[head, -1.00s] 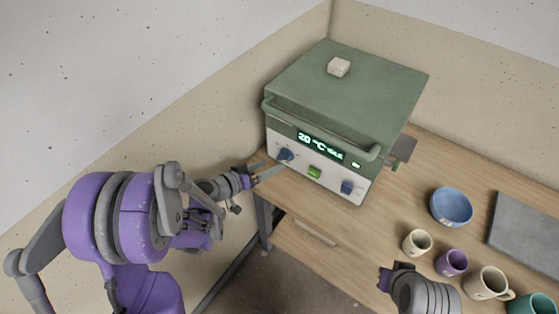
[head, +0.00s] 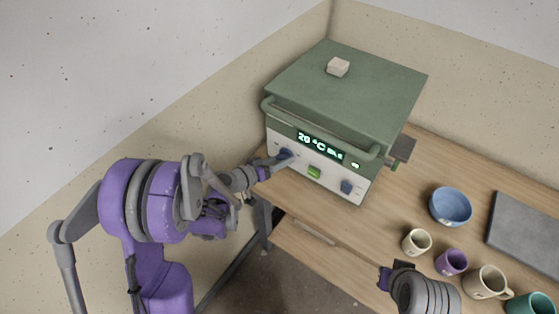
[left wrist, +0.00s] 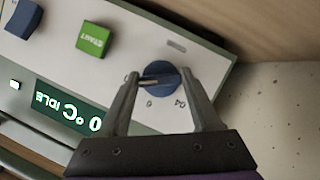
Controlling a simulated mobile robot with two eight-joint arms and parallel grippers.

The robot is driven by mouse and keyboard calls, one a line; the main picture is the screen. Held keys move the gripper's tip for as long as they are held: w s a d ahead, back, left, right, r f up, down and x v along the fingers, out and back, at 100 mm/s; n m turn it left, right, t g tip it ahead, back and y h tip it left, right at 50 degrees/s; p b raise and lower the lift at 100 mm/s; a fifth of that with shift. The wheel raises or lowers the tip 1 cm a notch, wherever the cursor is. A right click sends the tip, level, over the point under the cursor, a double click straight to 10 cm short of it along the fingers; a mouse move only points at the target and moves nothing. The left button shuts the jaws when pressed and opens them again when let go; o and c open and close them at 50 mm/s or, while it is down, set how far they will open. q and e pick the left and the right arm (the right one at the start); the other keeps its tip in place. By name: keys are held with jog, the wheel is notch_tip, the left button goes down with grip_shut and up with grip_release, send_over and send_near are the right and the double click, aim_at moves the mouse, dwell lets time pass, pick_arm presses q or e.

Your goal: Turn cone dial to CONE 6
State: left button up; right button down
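The cone dial is the blue knob (head: 285,153) at the left of the kiln's white front panel; it also shows in the left wrist view (left wrist: 160,83). In that turned-over view, marks reading about 04 and 6 stand around it, and its pale pointer line lies toward the left; a further mark there is partly hidden. My left gripper (left wrist: 158,78) is open, one finger on each side of the dial, close to its rim; I cannot tell if they touch. In the head view it reaches the panel from the left (head: 279,163). My right gripper (head: 385,279) is over the table, fingers unclear.
The green kiln (head: 345,95) has a handle bar above the panel, a lit display (head: 320,147), a green START button (head: 314,172) and a second blue knob (head: 346,187). A blue bowl (head: 451,207) and several cups stand at the right. A wall is close on the left.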

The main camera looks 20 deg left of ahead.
pick_arm(q)
jog(key=c, duration=0.5)
jog(key=shift+a+f+n+h+b, duration=0.15)
jog(key=shift+n+h+b, duration=0.25)
jog(key=shift+n+b, duration=0.55)
jog(key=n+h+b, duration=0.1)
jog(key=n+b, duration=0.1)
jog(key=b, duration=0.1)
jog(key=shift+f+n+h, duration=0.1)
jog(key=shift+n+h, duration=0.15)
jog(key=shift+h, duration=0.05)
jog(key=n+h+b, duration=0.1)
jog(key=n+b, duration=0.1)
jog(key=shift+n+t, duration=0.3)
jog(key=shift+n+t+h+b, duration=0.3)
jog(key=shift+n+h+b, duration=0.3)
jog(key=shift+n+b, duration=0.55)
